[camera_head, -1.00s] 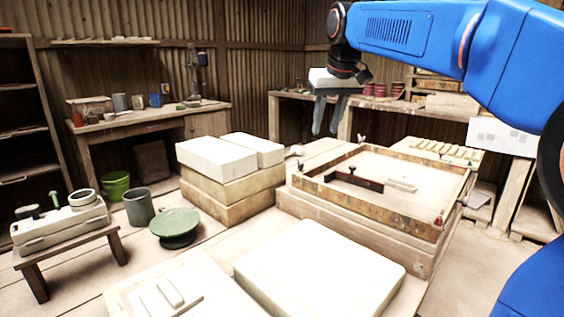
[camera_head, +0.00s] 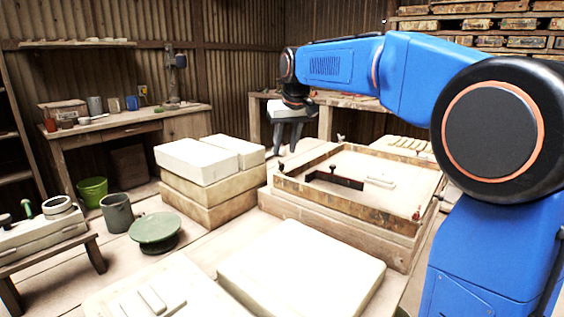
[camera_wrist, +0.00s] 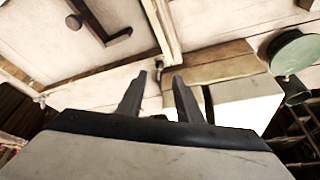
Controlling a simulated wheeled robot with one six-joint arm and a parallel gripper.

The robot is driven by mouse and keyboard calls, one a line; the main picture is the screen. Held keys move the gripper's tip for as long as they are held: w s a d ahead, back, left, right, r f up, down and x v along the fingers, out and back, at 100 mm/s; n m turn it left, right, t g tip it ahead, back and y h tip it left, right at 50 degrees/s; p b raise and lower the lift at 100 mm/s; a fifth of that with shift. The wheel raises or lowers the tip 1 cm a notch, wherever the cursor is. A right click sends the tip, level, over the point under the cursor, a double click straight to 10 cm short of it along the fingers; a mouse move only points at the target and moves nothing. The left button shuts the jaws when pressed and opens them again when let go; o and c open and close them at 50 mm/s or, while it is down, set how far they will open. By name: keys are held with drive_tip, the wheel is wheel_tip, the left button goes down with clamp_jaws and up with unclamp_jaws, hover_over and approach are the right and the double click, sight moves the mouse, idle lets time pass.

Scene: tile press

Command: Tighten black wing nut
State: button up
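The wooden press frame (camera_head: 345,215) stands right of centre, with small wing nuts at its corners. A dark wing nut (camera_head: 279,166) shows at the near left corner, close below my gripper, and another dark one (camera_head: 340,138) at the far corner. A reddish one (camera_head: 416,215) is at the near right corner. My gripper (camera_head: 286,151) hangs over the frame's left side, fingers pointing down, open and empty. In the wrist view my gripper (camera_wrist: 159,76) shows its two fingers spread, with a small dark piece (camera_wrist: 159,65) beyond the tips, likely a wing nut; its colour is hard to tell.
A black bar with a knob (camera_head: 335,179) and a pale bar (camera_head: 380,181) lie inside the frame. Stacked pale blocks (camera_head: 205,165) stand left of it. A large pale slab (camera_head: 300,270) lies in front. A green round stand (camera_head: 155,230) is on the floor.

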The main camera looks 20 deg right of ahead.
sight(281, 166)
drive_tip(key=x, duration=0.6)
drive_tip(key=shift+w+f, duration=0.1)
drive_tip(key=shift+f, duration=0.15)
clamp_jaws()
